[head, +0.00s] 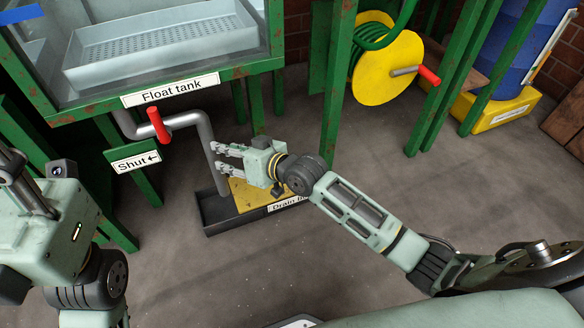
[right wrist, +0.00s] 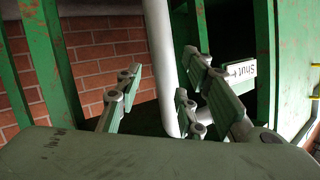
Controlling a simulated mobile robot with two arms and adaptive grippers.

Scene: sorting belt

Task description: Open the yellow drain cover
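The yellow drain cover (head: 238,196) lies low on the floor in a dark drain tray (head: 216,222), in the middle of the head view. My right gripper and forearm hide part of it and part of its "Drain" label (head: 290,204). My right gripper (head: 217,158) is above the cover with its fingers apart and nothing between them that I can see held. In the right wrist view its fingers (right wrist: 160,95) are spread, with the grey pipe (right wrist: 160,55) showing between them. My left gripper (head: 22,185) is at the left edge; its finger opening is unclear.
The grey drain pipe (head: 206,140) comes down to the tray's left end, with a red valve handle (head: 157,125) and a "Shut" sign (head: 136,162). The float tank (head: 165,45) and green posts (head: 337,90) stand behind. A yellow hose reel (head: 385,65) is right. Floor at front is clear.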

